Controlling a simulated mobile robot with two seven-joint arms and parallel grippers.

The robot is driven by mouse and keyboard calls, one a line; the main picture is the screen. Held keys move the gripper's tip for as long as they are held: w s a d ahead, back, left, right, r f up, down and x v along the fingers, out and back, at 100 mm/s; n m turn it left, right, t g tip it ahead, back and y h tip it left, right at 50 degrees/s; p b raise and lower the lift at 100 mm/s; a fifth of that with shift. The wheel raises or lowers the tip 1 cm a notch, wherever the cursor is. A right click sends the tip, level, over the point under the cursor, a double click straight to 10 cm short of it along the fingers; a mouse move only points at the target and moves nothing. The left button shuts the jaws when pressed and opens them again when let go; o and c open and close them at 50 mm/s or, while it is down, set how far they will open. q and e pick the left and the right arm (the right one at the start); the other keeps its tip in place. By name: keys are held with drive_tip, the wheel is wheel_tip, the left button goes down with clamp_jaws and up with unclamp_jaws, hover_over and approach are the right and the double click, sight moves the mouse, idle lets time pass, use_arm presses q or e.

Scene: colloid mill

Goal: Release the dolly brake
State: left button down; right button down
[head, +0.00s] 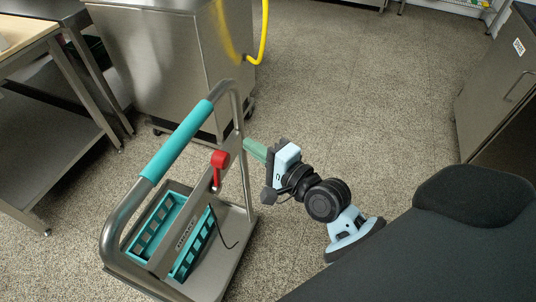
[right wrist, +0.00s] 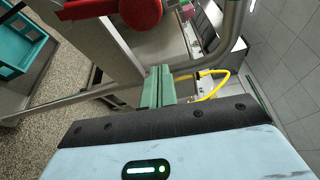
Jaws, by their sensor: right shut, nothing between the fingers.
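The dolly is a steel cart whose tall tubular handle (head: 118,215) carries a teal grip sleeve (head: 176,140). A red brake lever (head: 219,160) is on the dolly's crossbar, with its arm hanging down. The lever's round red part also shows at the top of the right wrist view (right wrist: 140,12). My right gripper (head: 254,149) is beside the handle's right upright, to the right of the red lever. Its green fingers (right wrist: 157,86) are shut together and empty, apart from the lever in the right wrist view. My left gripper is not in view.
Teal crates (head: 192,243) sit on the dolly's deck. A steel cabinet (head: 150,65) with a yellow hose (head: 265,35) stands behind it, and a steel table (head: 45,130) is at left. A grey cabinet (head: 500,95) stands at right. The speckled floor between is clear.

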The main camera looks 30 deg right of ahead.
sight(227, 157)
drive_tip(key=a, duration=0.4)
drive_tip(key=shift+r, duration=0.15)
idle(0.4)
drive_tip(key=s+a+n+p, duration=0.1)
drive_tip(key=a+r+n+t+p, duration=0.1)
drive_tip(key=n, duration=0.1)
drive_tip(key=shift+s, duration=0.35)
